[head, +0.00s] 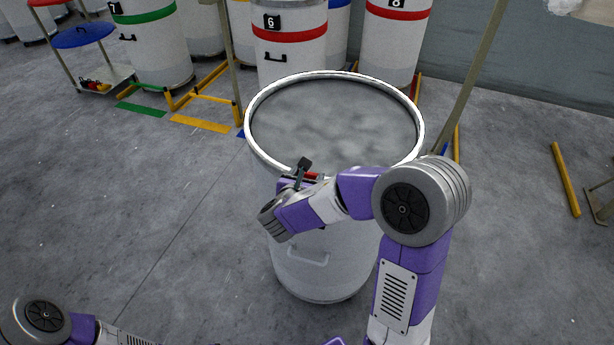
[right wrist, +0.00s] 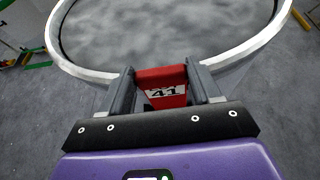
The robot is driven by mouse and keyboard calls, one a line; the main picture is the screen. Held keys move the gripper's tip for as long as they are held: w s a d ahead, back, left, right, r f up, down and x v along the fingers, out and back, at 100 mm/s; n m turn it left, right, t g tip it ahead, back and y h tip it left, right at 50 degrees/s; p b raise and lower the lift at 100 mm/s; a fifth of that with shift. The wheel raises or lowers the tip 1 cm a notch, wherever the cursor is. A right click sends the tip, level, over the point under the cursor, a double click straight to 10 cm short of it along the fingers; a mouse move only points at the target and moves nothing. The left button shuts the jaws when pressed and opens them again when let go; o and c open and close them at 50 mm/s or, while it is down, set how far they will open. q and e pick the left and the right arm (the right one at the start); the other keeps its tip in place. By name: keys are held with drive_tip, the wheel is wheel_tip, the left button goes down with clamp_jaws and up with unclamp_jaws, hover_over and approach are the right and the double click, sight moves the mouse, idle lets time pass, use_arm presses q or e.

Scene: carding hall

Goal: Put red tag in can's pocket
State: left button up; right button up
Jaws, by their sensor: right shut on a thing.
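The red tag (right wrist: 165,79) is pinched between the two fingers of my right gripper (head: 305,172), with a white label reading 41 facing the wrist camera. In the head view only a small strip of the red tag (head: 313,175) shows past the gripper. The large white can (head: 300,275) stands upright, open at the top and full of grey-white fibre. My right gripper is at the can's near side, just below the rim. I cannot tell whether the tag touches the can. The can's pocket is not visible, perhaps hidden behind the gripper. My left gripper is out of view.
Can 6 (head: 290,52), can 8 (head: 394,45) and can 7 (head: 150,50) stand behind. A low cart with a blue round top (head: 82,36) is at the back left. A yellow floor bar (head: 565,180) lies at right.

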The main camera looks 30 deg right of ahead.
drive_tip(key=o, duration=1.4)
drive_tip(key=v, duration=0.7)
drive_tip(key=shift+s+a, duration=0.2)
